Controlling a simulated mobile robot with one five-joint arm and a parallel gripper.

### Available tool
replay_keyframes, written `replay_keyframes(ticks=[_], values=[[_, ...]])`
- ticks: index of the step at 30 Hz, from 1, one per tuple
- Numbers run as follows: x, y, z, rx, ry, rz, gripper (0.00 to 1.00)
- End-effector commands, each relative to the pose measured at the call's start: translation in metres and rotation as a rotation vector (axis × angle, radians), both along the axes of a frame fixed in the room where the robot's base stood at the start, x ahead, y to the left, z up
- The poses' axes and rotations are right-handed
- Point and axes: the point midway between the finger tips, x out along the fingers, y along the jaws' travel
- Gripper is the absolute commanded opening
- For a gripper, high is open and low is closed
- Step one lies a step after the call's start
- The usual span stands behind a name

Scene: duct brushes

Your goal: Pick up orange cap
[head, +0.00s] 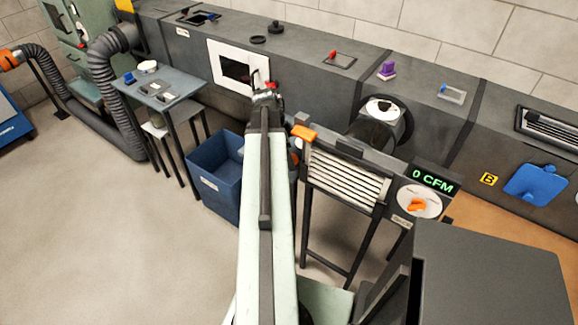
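A small orange piece (304,133) sits on the top left corner of the louvred stand, just right of my arm. It may be the orange cap; its exact shape is too small to tell. My gripper (263,84) is at the far end of my outstretched arm, in front of the white-framed opening in the grey duct. It is above and left of the orange piece and apart from it in the picture. Its fingers are small and partly hidden by my own wrist, so I cannot tell whether they are open or shut.
The louvred stand (345,178) has an orange dial knob (417,205) and a "0 CFM" display (435,180). A blue bin (213,183) stands left of my arm. A small grey table (163,90) is further left. The floor at lower left is clear.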

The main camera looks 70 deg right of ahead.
Motion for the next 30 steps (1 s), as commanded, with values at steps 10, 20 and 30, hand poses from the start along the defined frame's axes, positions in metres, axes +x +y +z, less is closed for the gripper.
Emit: replay_keyframes(ticks=[10,20,30], values=[[-0.002,-0.001,-0.008,0.000,0.000,0.001,0.72],[-0.002,-0.001,-0.008,0.000,0.000,0.000,0.28],[-0.003,-0.001,0.024,0.000,0.000,0.000,0.28]])
